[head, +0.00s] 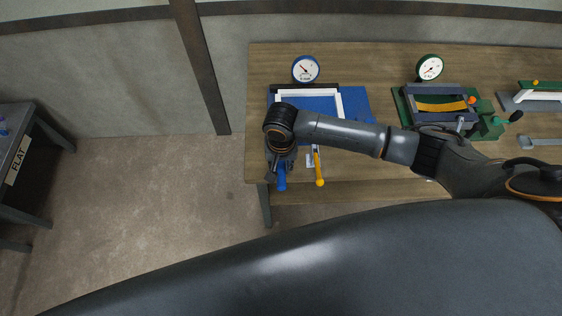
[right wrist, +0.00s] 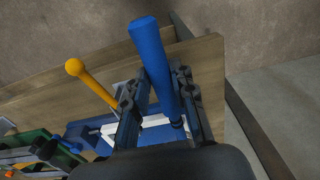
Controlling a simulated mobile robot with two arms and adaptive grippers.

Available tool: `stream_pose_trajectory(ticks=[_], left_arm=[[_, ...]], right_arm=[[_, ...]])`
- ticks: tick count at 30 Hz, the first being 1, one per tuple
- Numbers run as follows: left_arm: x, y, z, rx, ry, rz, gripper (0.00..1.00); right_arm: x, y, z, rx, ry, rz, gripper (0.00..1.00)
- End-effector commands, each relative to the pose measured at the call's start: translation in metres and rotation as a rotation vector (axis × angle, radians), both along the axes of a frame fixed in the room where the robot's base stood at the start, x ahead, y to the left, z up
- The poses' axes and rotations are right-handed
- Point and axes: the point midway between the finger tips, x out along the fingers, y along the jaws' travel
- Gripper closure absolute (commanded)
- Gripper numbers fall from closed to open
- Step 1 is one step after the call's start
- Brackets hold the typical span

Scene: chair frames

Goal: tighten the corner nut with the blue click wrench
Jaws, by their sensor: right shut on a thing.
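My right gripper (head: 280,166) is over the front left of the wooden bench, at the near end of the blue fixture (head: 357,103). It is shut on the blue click wrench (head: 282,179), whose handle sticks out toward the bench's front edge. In the right wrist view the blue wrench (right wrist: 155,60) lies between the two fingers of the gripper (right wrist: 160,92). A white chair frame (head: 308,92) sits in the blue fixture. The corner nut and the wrench's head are hidden by my arm and gripper. My left gripper is not in view.
A blue gauge (head: 305,69) is behind the fixture. A green fixture (head: 487,117) with a gauge (head: 429,67) stands farther right. Floor left of the bench is clear.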

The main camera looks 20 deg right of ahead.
Motion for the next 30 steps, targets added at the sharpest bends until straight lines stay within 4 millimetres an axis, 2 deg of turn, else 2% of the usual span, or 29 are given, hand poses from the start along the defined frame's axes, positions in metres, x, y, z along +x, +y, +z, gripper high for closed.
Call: stream_pose_trajectory(ticks=[1,5,16,30], left_arm=[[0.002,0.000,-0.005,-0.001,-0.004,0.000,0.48],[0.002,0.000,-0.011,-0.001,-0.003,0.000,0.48],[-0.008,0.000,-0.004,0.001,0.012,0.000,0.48],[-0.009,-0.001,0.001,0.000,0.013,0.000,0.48]], right_arm=[[0.000,0.000,-0.009,-0.001,0.000,-0.001,1.00],[0.000,0.000,-0.024,0.001,0.000,-0.001,1.00],[0.000,0.000,-0.019,0.001,-0.001,0.000,1.00],[0.000,0.000,-0.020,0.000,-0.002,0.001,1.00]])
